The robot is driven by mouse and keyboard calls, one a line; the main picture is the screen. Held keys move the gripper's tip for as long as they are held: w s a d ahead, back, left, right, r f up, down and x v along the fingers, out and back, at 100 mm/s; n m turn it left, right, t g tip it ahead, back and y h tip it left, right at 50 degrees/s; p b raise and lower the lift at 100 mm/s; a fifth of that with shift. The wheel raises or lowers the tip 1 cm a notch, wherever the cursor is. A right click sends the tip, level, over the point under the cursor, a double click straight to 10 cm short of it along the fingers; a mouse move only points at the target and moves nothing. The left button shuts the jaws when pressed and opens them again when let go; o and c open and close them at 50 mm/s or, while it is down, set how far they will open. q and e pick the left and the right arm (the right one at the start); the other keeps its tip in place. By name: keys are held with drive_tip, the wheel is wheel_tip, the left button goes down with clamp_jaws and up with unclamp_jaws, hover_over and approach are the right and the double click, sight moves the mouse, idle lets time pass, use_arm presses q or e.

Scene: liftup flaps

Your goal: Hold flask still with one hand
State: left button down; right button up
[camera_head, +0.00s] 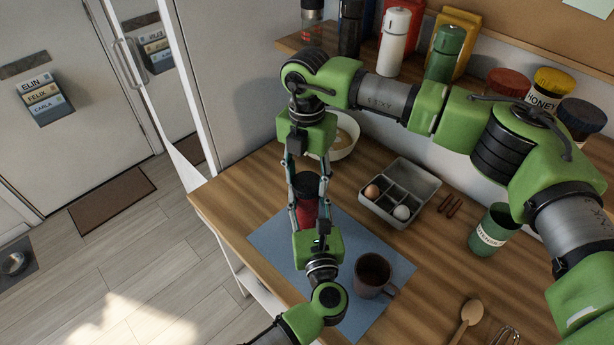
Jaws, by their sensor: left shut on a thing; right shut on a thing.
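A red flask (307,213) with a dark top (307,186) stands on the blue mat (265,240) near the counter's left side. My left gripper (308,207), its arm coming from the bottom, is shut on the flask's red body. My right gripper (306,172), reaching down from above, is shut on the flask near its dark top. The fingers of both grippers hide parts of the flask, so the exact contacts are hard to see.
A brown mug (372,273) stands on the mat to the right. Behind are a bowl (345,136) and a grey tray (416,178) with eggs. Bottles line the shelf (290,43) above.

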drive_tip(key=m, duration=0.3)
drive_tip(key=o, duration=0.8)
drive_tip(key=shift+o, duration=0.2)
wheel_tip(320, 180, up, 12)
use_arm(q)
drive_tip(key=c, duration=1.2)
unclamp_jaws()
drive_tip(key=shift+c, duration=0.2)
drive_tip(key=shift+s, duration=0.15)
